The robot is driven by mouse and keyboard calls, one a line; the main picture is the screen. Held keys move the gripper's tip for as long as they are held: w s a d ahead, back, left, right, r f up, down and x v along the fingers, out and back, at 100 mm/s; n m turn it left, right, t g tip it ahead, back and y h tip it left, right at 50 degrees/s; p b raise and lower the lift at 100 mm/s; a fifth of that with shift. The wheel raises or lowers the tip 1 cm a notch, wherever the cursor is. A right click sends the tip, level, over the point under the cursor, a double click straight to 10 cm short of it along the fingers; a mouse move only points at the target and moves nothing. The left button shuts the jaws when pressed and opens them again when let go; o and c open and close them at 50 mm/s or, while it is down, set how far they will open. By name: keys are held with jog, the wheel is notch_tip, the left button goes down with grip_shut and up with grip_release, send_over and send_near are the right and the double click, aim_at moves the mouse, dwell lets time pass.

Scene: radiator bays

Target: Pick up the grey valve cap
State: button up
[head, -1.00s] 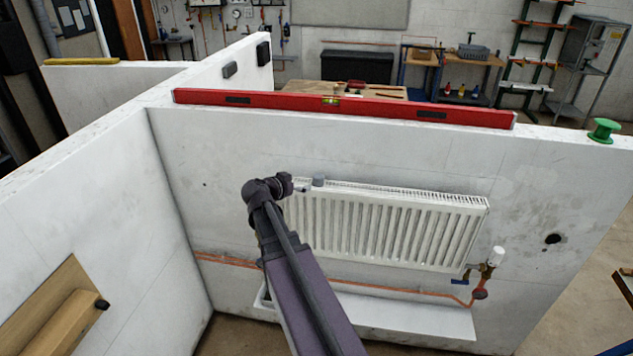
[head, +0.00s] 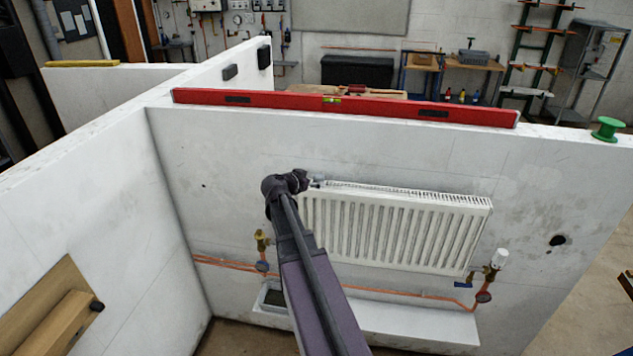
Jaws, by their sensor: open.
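The white radiator (head: 395,225) hangs on the bay's back wall. The grey valve cap (head: 319,183) is at the left end of its top edge, mostly hidden by my gripper; only a small grey patch shows. My gripper (head: 312,183) is open at that end, its fingertips pointing right at the cap. I cannot tell whether the fingers touch the cap or lie around it.
A red spirit level (head: 380,108) lies along the wall top, with a green spool (head: 606,128) to its right. A brass valve (head: 262,242), copper pipes (head: 390,290) and a white-headed valve (head: 500,258) are lower. A grey tray (head: 270,298) sits on the low ledge.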

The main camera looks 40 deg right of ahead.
aim_at(316, 180)
jog(key=shift+w+f+b+x, duration=0.15)
jog(key=shift+b+x, duration=0.4)
jog(key=shift+x, duration=0.6)
jog(key=shift+w+f+b+x, duration=0.15)
jog(key=shift+b+x, duration=0.35)
jog(key=shift+x, duration=0.65)
jog(key=shift+d, duration=0.2)
jog(key=c, duration=0.9)
